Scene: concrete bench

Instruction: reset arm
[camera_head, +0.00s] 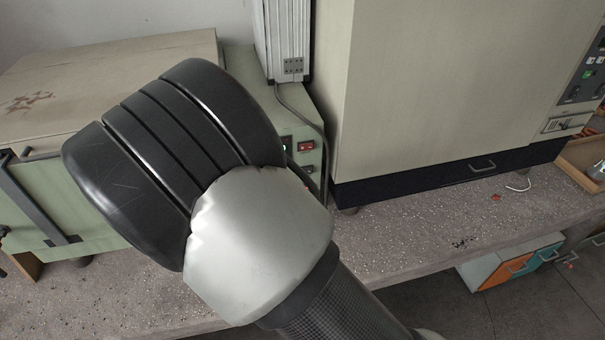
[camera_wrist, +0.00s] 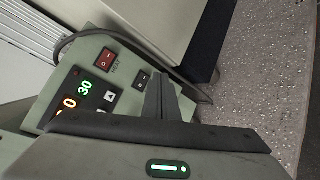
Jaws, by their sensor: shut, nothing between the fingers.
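My arm fills the middle of the head view, and my gripper is hidden behind it there. In the wrist view my gripper (camera_wrist: 161,98) shows at the bottom centre, its fingers shut together with nothing between them. It is in front of a green control panel (camera_wrist: 95,75) with a red rocker switch (camera_wrist: 106,59), a dark switch and lit digits. Whether the fingertips touch the panel cannot be told. The same panel's red switch shows just right of my arm in the head view (camera_head: 306,146).
A large beige cabinet (camera_head: 430,90) stands on the concrete bench (camera_head: 450,220) at right. A green box-like machine (camera_head: 90,245) with a beige lid is at left. A cable (camera_head: 300,108) runs down by the panel. A wooden tray (camera_head: 580,160) sits far right. Bench space before the cabinet is mostly clear.

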